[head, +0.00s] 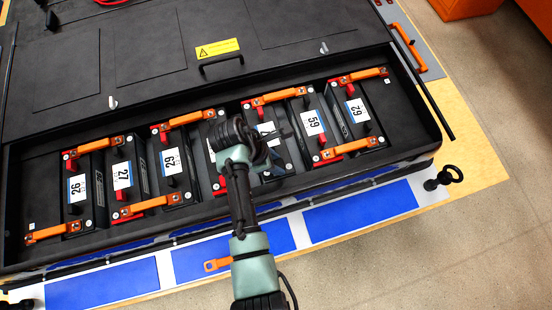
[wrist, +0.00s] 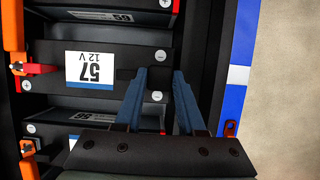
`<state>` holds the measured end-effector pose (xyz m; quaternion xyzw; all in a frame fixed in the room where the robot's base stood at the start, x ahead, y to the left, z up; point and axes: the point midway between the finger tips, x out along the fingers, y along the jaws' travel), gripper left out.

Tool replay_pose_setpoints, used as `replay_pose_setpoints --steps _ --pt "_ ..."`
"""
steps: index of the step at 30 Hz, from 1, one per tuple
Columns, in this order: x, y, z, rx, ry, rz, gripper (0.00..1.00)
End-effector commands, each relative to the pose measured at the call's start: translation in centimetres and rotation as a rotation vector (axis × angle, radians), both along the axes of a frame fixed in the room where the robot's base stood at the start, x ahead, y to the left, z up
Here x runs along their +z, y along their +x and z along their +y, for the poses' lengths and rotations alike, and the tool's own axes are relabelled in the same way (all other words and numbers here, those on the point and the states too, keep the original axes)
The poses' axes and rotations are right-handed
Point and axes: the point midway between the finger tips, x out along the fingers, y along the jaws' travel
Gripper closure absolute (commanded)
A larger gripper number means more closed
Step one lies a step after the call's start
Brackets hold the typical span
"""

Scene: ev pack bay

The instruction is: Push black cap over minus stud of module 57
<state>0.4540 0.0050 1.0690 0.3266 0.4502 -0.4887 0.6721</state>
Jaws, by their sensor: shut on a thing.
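Module 57, with a white and blue label (wrist: 90,70), lies in the middle of the wrist view. In the head view my arm partly covers its label (head: 267,130). My gripper (wrist: 160,72) is shut on the black cap (wrist: 126,73) at the module's right end, the minus side. In the head view the gripper (head: 284,133) is above the modules. A red cap (wrist: 38,68) is at the opposite end.
Modules 59 (head: 312,122) and 62 (head: 357,110) stand right of it; modules 29, 27 and 26 stand left. Orange links (head: 278,97) join the modules. The tray's front wall (wrist: 207,75) is close to my fingers. Blue mats (head: 360,210) lie in front.

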Motion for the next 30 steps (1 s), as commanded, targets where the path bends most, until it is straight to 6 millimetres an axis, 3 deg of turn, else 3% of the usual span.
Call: replay_pose_setpoints --steps 21,22,27,30 --pt "-1.5 0.0 0.0 -0.001 0.0 0.0 1.0" --pt "-1.5 0.0 0.0 -0.001 0.0 -0.001 0.58" --pt "-1.4 0.1 0.0 0.0 0.001 -0.002 0.27" --pt "-1.4 0.2 0.0 0.001 0.002 -0.005 0.26"
